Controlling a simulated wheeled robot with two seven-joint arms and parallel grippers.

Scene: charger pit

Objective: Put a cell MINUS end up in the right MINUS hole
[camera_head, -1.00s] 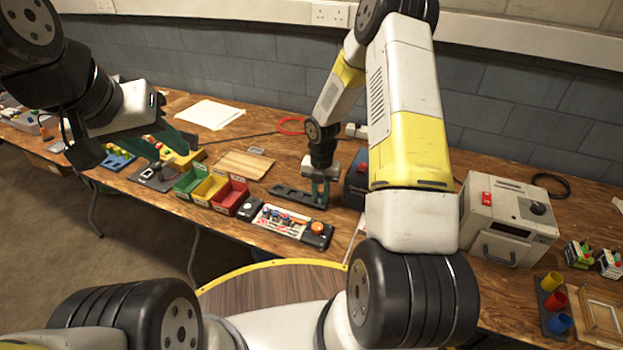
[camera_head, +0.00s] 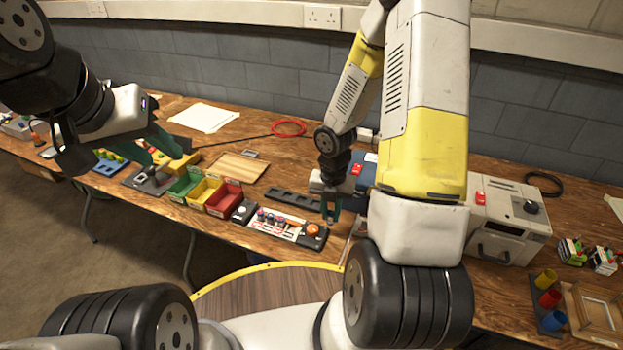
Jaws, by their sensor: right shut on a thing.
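My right gripper (camera_head: 330,208) points down just off the right end of a dark strip with several recesses (camera_head: 290,198). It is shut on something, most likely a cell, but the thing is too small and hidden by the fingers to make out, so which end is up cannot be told. The MINUS holes cannot be told apart at this size. My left gripper (camera_head: 150,158) is at the left with its green fingers spread, above a small dark block (camera_head: 150,182), and looks empty.
In front of the strip lies a panel with coloured knobs (camera_head: 277,223). A blue box with a red switch (camera_head: 362,170) stands close behind my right gripper. Green, yellow and red bins (camera_head: 224,199) are to the left. A grey machine (camera_head: 508,218) stands at the right.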

